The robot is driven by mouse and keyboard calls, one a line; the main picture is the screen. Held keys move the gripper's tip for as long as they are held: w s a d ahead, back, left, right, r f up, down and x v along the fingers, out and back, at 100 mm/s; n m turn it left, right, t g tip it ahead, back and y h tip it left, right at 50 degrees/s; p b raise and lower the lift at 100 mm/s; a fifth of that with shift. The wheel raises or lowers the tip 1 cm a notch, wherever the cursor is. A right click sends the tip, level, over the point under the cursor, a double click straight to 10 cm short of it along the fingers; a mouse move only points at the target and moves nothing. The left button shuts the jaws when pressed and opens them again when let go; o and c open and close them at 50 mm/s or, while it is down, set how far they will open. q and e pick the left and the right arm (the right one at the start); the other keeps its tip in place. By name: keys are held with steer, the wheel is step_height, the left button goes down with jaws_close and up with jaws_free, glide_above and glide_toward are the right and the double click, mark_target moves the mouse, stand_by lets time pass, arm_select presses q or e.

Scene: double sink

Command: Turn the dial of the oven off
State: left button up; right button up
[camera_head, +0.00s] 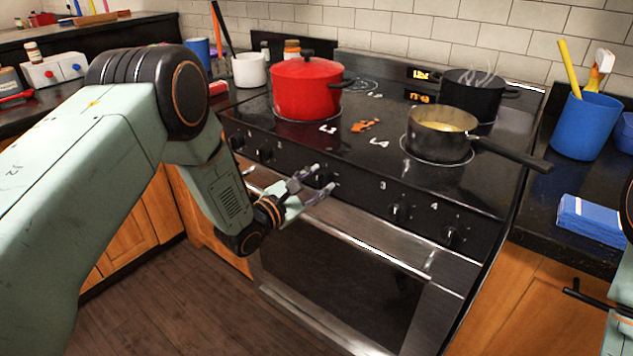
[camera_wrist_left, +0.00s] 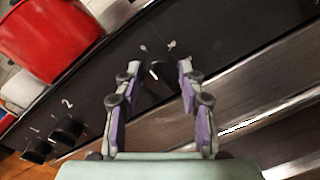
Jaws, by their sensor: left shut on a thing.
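The oven (camera_head: 340,285) has a black front panel with a row of dials above its door handle. My left gripper (camera_head: 317,181) reaches the middle of this panel and is shut on the black oven dial (camera_head: 323,177). In the left wrist view, the oven dial (camera_wrist_left: 158,76) sits between the two fingers of the left gripper (camera_wrist_left: 159,68), near their tips. The fingers partly hide it in the head view, and its exact angle is hard to read.
Other dials sit left (camera_head: 265,154) and right (camera_head: 399,212) of it. The metal door handle (camera_head: 375,240) runs just below. A red pot (camera_head: 305,88), a steaming black pot (camera_head: 470,97) and a saucepan (camera_head: 435,140) stand on the cooktop. The floor in front is clear.

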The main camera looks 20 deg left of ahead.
arm_select(q)
steer(key=o, duration=1.2)
steer(key=shift+c, duration=0.2)
steer(key=v, duration=1.2)
